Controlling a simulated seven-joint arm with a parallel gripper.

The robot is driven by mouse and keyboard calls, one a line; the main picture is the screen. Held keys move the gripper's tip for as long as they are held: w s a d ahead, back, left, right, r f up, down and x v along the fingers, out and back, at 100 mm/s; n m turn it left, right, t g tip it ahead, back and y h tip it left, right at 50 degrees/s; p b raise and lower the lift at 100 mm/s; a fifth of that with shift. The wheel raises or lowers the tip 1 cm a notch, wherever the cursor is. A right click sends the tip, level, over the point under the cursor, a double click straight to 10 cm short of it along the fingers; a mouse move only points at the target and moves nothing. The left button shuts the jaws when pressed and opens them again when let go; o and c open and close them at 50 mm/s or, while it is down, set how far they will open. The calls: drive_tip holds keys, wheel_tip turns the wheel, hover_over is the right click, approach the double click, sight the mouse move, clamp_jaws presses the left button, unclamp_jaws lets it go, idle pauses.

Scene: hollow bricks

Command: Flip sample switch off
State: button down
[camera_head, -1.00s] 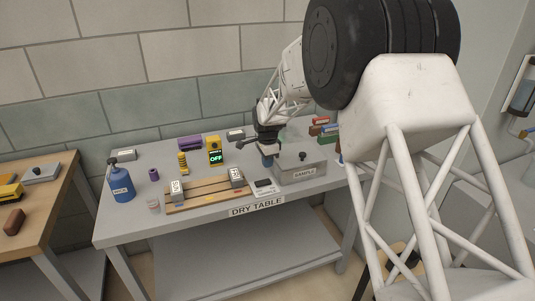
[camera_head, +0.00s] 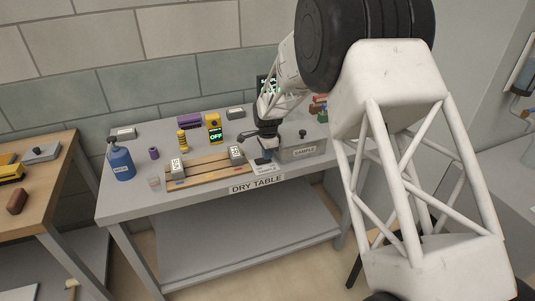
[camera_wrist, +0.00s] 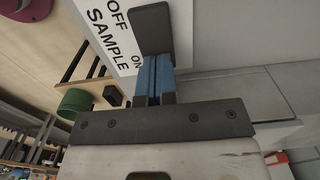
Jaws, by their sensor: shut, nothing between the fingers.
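The sample switch is a dark rocker (camera_wrist: 152,27) on a white label plate marked OFF, ON and SAMPLE (camera_wrist: 112,30) in the wrist view. My gripper (camera_wrist: 156,62) is shut and empty, with its blue fingertips at the rocker's near end. I cannot tell whether they touch it. In the head view my gripper (camera_head: 262,161) is low over the dry table (camera_head: 215,208), in front of the grey box, and hides most of the switch. The label plate (camera_head: 267,170) shows just below the fingertips. The rocker's tilt is not clear.
A grey box marked SAMPLE (camera_head: 303,152) stands right of my gripper. A wooden rack (camera_head: 207,169) with two labelled blocks is to the left. A blue bottle (camera_head: 121,161) stands at the left end.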

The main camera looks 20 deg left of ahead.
sight(259, 160)
drive_tip(key=shift+d+f, duration=0.1)
drive_tip(key=shift+f, duration=0.4)
drive_tip(key=shift+s, duration=0.2)
drive_tip(key=shift+s+a+r, duration=0.3)
drive_tip(key=shift+a+r, duration=0.1)
drive_tip(key=shift+a, duration=0.1)
drive_tip(key=shift+r, duration=0.2)
wheel_tip(259, 160, up, 14)
idle(0.7)
drive_tip(key=shift+f, duration=0.1)
drive_tip(key=shift+s+a, duration=0.75)
drive_tip(key=shift+a, duration=0.15)
